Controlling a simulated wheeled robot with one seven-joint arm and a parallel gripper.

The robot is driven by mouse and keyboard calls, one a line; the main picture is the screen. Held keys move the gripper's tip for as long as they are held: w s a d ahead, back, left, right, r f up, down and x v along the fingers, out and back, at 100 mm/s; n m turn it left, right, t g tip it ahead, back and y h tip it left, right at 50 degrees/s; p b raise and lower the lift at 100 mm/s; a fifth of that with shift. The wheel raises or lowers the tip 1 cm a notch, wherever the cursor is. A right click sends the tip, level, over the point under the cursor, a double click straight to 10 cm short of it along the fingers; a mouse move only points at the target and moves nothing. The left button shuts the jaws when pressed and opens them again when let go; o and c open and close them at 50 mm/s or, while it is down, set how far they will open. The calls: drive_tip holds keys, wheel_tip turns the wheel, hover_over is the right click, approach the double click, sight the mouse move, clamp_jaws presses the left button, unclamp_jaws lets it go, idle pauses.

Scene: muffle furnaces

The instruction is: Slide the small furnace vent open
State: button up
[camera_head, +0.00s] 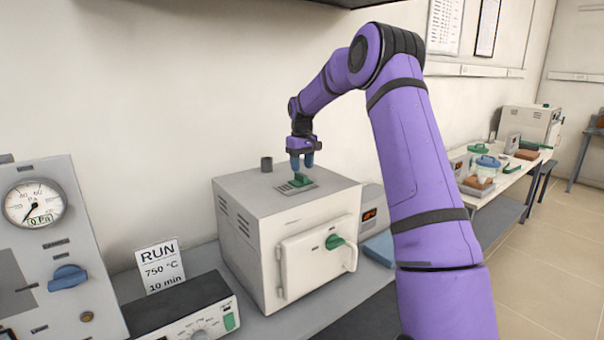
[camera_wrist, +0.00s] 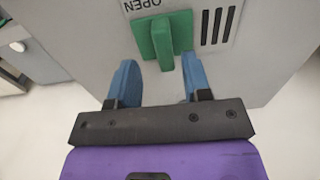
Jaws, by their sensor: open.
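The small furnace (camera_head: 255,235) is a pale grey box on the bench with a front door. On its top is a metal vent plate (camera_head: 284,189) with dark slots and a green slider knob (camera_head: 300,180). In the wrist view the green knob (camera_wrist: 163,45) stands up beside the word OPEN, with the slots (camera_wrist: 216,27) to its right. My gripper (camera_head: 302,161) points down above the vent. In the wrist view my gripper's blue fingers (camera_wrist: 160,78) are open, one on each side of the knob's near end. I cannot tell whether they touch it.
A short dark flue (camera_head: 266,164) stands on the furnace top behind the vent. A sign reading RUN 750 °C 10 min (camera_head: 161,268), a control box (camera_head: 185,310) and a gauge panel (camera_head: 50,255) are at the left. A side bench (camera_head: 500,185) holds trays at the right.

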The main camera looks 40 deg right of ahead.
sight(301, 173)
wheel_tip(301, 173, up, 7)
idle(0.3)
drive_tip(key=shift+r, duration=0.1)
idle(0.4)
drive_tip(key=s+a+r+t+h, duration=0.1)
drive_tip(key=s+a+r, duration=0.5)
drive_tip(key=s+a, duration=0.4)
drive_tip(key=s+a+r+t, duration=0.2)
drive_tip(key=s+a+r, duration=0.45)
drive_tip(key=s, duration=0.45)
drive_tip(key=s+a+f, duration=0.2)
drive_tip(key=s, duration=0.6)
drive_tip(key=s+a+f+t, duration=0.1)
drive_tip(key=s+a+f, duration=0.2)
drive_tip(key=s, duration=0.5)
drive_tip(key=s+a+f+t+y, duration=0.1)
drive_tip(key=s+a+f, duration=0.1)
drive_tip(key=s, duration=0.6)
drive_tip(key=shift+s+a+f, duration=0.15)
drive_tip(key=shift+a+f, duration=0.1)
drive_tip(key=shift+f, duration=0.05)
